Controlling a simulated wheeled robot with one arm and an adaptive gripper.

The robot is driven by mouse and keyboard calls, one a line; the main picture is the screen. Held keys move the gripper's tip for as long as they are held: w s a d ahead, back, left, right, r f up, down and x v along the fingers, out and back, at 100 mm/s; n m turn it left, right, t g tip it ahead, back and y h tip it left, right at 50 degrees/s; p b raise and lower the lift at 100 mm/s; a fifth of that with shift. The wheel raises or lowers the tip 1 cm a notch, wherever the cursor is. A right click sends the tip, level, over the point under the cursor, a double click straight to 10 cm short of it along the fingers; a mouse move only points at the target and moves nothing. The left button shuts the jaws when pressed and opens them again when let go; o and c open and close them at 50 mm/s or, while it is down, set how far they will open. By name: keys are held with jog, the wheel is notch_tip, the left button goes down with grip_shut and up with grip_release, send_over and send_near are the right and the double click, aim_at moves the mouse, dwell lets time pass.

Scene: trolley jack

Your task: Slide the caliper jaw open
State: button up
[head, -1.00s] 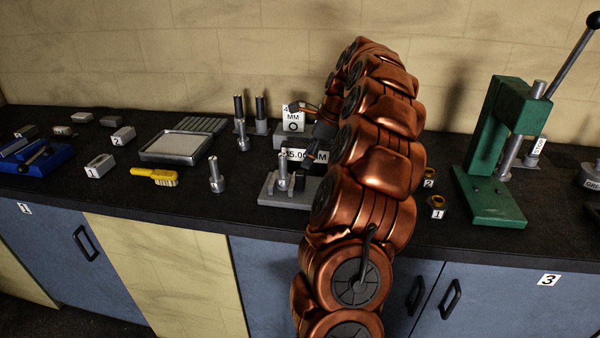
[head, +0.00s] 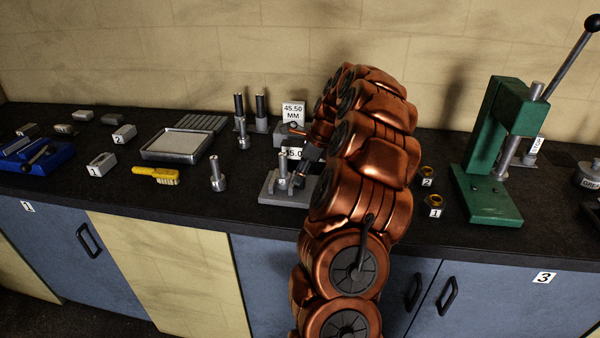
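A grey metal fixture (head: 272,197) with upright posts sits near the counter's front edge, left of my arm. It appears to be the caliper, but I cannot make out which part is its jaw. A white label reading 15.0 (head: 290,153) shows behind it, partly covered by my arm. A display card reading 45.50 MM (head: 293,113) stands further back. My gripper (head: 304,153) is at the fixture's right rear, low over the counter. My copper arm hides most of it, so its fingers and any contact are unclear.
A yellow brush (head: 156,175) and a grey tray (head: 176,147) lie further left. Two brass rings (head: 435,202) are right of my arm, and a green press (head: 488,205) stands beyond them.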

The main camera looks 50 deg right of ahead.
aim_at(305, 183)
grip_shut()
dwell(0.4)
jog(key=shift+s+d+b, duration=0.3)
jog(key=shift+s+d, duration=0.1)
jog(key=shift+s, duration=0.25)
jog(key=shift+s+d+b, duration=0.25)
jog(key=shift+s+d, duration=0.15)
jog(key=shift+s, duration=0.2)
jog(key=shift+c, duration=0.2)
grip_release()
jog(key=shift+s+d, duration=0.1)
jog(key=shift+o, duration=1)
